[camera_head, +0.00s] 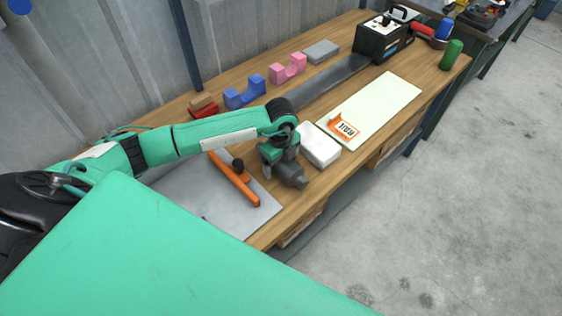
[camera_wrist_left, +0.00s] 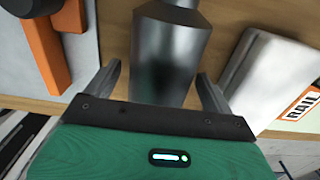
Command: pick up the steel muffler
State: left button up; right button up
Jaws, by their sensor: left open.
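The steel muffler (camera_wrist_left: 172,50) is a dark grey, shiny metal body with a narrower pipe end at the top of the left wrist view. My left gripper (camera_wrist_left: 160,84) is open, with one finger on each side of the muffler. Gaps show between the fingers and the muffler in that view. In the head view my left gripper (camera_head: 280,158) is over the workbench, and the grey muffler (camera_head: 291,174) shows at its lower side, partly hidden by it. My right gripper is not in view.
An orange tool (camera_head: 234,180) lies on a grey sheet (camera_head: 222,215) to the left. A white block (camera_head: 319,145) stands close on the right. Beyond are a pale board (camera_head: 385,103) with a RAIL label, several coloured blocks and a black box (camera_head: 381,40). The wooden bench's front edge is near.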

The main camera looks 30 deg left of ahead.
pick_arm(q)
jog(key=shift+f, duration=0.25)
dwell(0.5)
jog(key=c, duration=1.4)
